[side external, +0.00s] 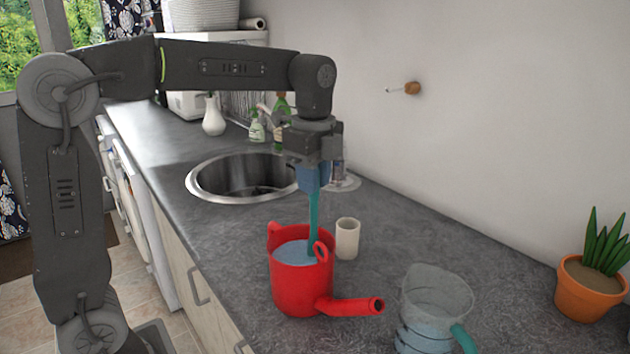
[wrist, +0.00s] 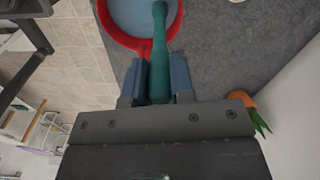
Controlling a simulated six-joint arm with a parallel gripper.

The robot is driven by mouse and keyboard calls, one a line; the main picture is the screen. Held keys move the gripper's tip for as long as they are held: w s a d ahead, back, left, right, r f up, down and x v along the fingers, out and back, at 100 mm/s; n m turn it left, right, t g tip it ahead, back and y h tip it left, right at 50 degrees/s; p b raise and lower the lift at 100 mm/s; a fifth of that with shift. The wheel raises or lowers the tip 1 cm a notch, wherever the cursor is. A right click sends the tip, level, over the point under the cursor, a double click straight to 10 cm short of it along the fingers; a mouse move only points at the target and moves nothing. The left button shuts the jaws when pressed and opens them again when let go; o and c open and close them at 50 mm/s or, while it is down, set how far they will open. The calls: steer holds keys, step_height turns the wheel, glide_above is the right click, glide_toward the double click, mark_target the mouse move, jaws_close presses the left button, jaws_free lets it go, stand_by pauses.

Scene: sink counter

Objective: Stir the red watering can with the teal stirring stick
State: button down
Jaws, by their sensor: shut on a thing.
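The red watering can (side external: 301,287) stands upright on the counter in the side external view, its spout pointing right. Pale blue liquid (side external: 293,253) shows inside it. My gripper (side external: 312,180) is above the can, pointing down, shut on the teal stirring stick (side external: 314,222). The stick is upright and its lower end goes down into the can's opening; its tip is hidden. In the wrist view the stick (wrist: 160,60) runs from between the blue fingers (wrist: 160,82) over the red rim (wrist: 112,28) to the liquid (wrist: 135,12).
A cream cup (side external: 347,239) stands close behind the can. A clear jug with a teal handle (side external: 437,300) is to the right, and a potted plant (side external: 590,285) is further right. The steel sink (side external: 215,180) lies behind on the left.

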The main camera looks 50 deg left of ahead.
steer(key=shift+r, duration=0.15)
steer(key=shift+r, duration=4)
steer(key=shift+d, duration=0.1)
steer(key=s+d+r, duration=0.1)
steer(key=s+d, duration=0.2)
steer(key=d, duration=0.8)
steer(key=s+d, duration=0.3)
steer(key=d, duration=0.8)
step_height(320, 180, down, 12)
steer(key=d+n, duration=0.1)
steer(key=n, duration=0.6)
steer(key=shift+d, duration=0.35)
